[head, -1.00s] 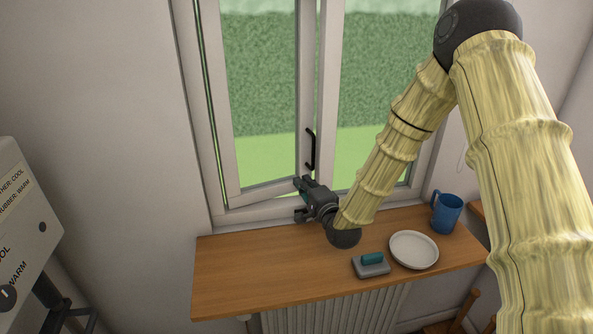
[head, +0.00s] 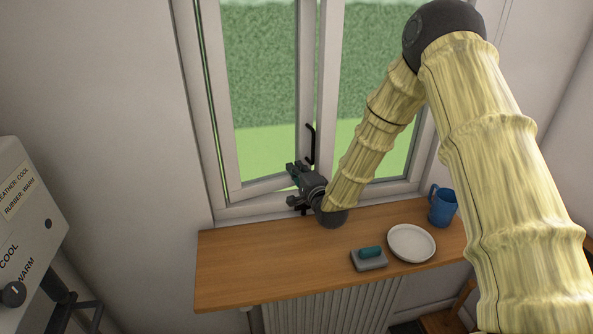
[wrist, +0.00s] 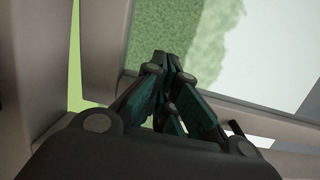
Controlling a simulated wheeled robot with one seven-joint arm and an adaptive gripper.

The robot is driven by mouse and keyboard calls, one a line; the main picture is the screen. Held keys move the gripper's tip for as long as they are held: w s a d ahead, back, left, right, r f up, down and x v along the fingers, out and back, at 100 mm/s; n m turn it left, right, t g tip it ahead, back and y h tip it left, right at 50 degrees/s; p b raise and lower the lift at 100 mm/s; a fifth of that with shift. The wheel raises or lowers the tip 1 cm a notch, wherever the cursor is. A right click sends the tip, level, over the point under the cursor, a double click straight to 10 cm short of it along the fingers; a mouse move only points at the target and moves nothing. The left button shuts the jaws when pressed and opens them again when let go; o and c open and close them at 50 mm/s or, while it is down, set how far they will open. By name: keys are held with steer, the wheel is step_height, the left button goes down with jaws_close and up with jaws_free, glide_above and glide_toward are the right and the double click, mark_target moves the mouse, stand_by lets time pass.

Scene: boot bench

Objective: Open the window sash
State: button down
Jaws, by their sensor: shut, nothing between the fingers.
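The left window sash (head: 306,70) has a pale frame around glass and stands ajar, with a narrow green gap along its left side and its bottom rail slanting against the fixed frame. A black handle (head: 311,143) sits on its right stile. My gripper (head: 291,180) is at the sash's lower right corner, below the handle, shut and empty. In the wrist view my gripper's fingertips (wrist: 165,64) meet in front of the glass, between pale frame bars. I cannot tell whether the fingers touch the sash. The gripper hides part of the lower corner.
A wooden shelf (head: 240,270) runs below the window. On its right are a blue mug (head: 443,209), a white plate (head: 411,244) and a grey dish with a teal block (head: 369,258). A labelled grey box (head: 25,225) stands at the left. The shelf's left half is clear.

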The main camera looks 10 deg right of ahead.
steer(key=w+b, duration=0.1)
steer(key=w, duration=0.1)
steer(key=shift+w+d+f+b, duration=0.1)
steer(key=shift+w+b, duration=0.2)
steer(key=shift+w, duration=0.1)
steer(key=shift+s, duration=0.1)
